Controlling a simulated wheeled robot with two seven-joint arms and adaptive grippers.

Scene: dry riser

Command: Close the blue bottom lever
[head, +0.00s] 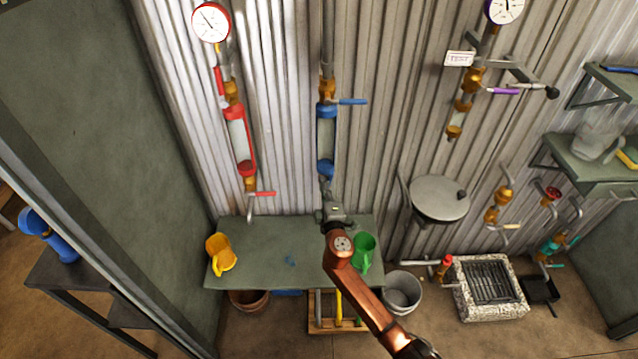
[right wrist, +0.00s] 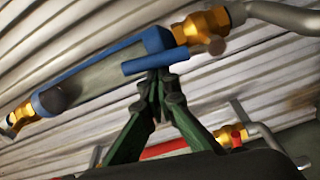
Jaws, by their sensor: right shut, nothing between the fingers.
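The blue-framed sight tube (head: 326,140) hangs upright on the corrugated wall, with a blue top lever (head: 352,101) sticking out to the right. Its lower end is partly hidden behind my right gripper (head: 329,204). In the right wrist view, the blue bottom lever (right wrist: 150,64) lies roughly along the tube (right wrist: 95,82), beside a brass valve (right wrist: 207,24). My right gripper (right wrist: 160,76) is shut and empty, with its fingertips at the lever. I cannot tell whether they touch it. My left gripper is not in view.
A red sight-tube assembly (head: 240,140) with a red lower lever (head: 264,194) is to the left. A green table (head: 265,260) below carries a yellow mug (head: 220,254) and a green mug (head: 364,250).

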